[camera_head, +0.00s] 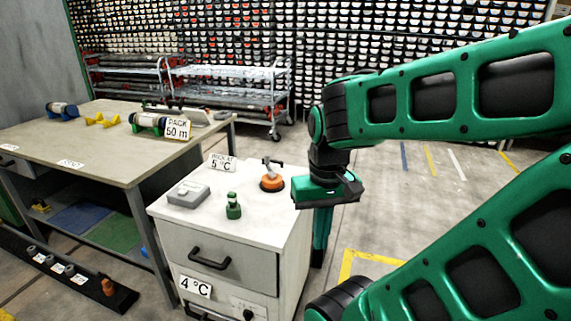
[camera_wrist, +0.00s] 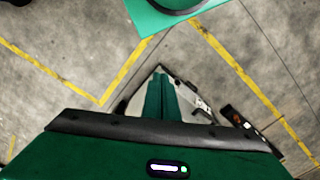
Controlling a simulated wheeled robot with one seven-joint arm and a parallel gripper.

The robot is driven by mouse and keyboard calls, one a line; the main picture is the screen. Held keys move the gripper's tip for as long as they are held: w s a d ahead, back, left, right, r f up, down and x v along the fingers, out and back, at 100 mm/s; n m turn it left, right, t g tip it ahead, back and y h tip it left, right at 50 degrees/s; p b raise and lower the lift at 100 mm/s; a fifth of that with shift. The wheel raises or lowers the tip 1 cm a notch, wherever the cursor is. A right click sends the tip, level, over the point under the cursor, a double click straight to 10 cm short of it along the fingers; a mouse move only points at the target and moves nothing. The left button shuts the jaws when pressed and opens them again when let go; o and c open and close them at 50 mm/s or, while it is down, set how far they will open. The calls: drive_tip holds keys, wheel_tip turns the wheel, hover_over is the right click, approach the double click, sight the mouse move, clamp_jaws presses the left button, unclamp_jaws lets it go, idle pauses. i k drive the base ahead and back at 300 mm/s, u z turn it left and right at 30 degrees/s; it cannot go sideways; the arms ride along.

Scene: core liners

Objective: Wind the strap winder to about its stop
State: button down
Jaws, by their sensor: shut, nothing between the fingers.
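What looks like the strap winder (camera_head: 271,182) is a round orange base with a dark crank-like handle. It sits on the white top of a small cabinet (camera_head: 250,217), near its back right. My gripper (camera_head: 319,262) points down to the right of the cabinet, apart from the winder. Its green fingers are together and empty, and they show shut in the wrist view (camera_wrist: 160,76). The winder cannot be made out in the wrist view.
A workbench (camera_head: 85,155) stands left. A wheeled trolley (camera_head: 225,85) stands behind. Floor right of the cabinet is open, with yellow lines.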

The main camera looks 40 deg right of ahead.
sight(272, 175)
drive_tip(key=k, duration=0.95)
drive_tip(key=z, duration=0.45)
drive_tip(key=i, duration=1.8)
drive_tip(key=z, duration=0.15)
